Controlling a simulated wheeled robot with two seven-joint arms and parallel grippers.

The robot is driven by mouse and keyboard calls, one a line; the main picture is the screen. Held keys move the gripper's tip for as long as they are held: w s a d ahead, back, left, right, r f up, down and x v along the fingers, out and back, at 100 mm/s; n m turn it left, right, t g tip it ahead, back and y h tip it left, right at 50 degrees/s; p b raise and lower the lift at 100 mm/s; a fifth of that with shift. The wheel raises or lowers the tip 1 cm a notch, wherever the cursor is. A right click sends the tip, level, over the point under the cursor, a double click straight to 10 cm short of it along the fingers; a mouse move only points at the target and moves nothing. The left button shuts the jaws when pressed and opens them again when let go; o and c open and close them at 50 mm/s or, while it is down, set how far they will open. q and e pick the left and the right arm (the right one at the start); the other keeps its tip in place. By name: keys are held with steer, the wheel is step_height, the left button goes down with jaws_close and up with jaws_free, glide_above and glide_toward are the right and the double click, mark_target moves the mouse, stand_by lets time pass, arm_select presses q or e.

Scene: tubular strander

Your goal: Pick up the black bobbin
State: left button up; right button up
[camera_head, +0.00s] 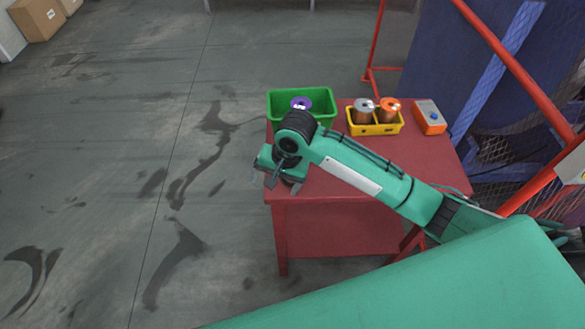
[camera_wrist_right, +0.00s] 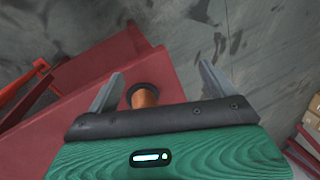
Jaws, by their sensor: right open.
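A bobbin with a dark, black-looking flange and copper-coloured winding (camera_wrist_right: 145,97) shows in the right wrist view, at the red table's edge region. It lies between the spread fingers of my right gripper (camera_wrist_right: 162,70), closer to the left finger, and the gripper body hides its lower part. In the head view my right gripper (camera_head: 283,182) is over the table's front left corner, open and pointing down. There the arm and gripper hide the bobbin. Whether a finger touches it I cannot tell. My left gripper is not in view.
The red table (camera_head: 340,190) holds a green bin (camera_head: 327,107) with a purple spool (camera_head: 301,103), a yellow tray (camera_head: 376,128) with a grey spool (camera_head: 364,108) and an orange spool (camera_head: 389,107), and an orange-grey box (camera_head: 430,118). Red bars and mesh stand right.

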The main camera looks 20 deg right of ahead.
steer(key=w+d+r+m+g+h, duration=0.1)
steer(key=w+d+r+m+h, duration=0.2)
steer(key=w+d+r+m, duration=0.45)
steer(key=shift+n, duration=0.65)
steer(key=shift+s+a+f+p, duration=0.25)
steer(key=shift+f+p, duration=0.2)
steer(key=shift+f, duration=1.55)
steer(key=shift+s+a+f+p, duration=0.1)
steer(key=shift+s+f+p, duration=0.25)
steer(key=shift+f, duration=1.7)
steer(key=shift+s+a+f+p, duration=0.2)
steer(key=shift+f+p, duration=0.3)
steer(key=shift+f, duration=1.5)
steer(key=shift+w, duration=0.1)
steer(key=c, duration=1.3)
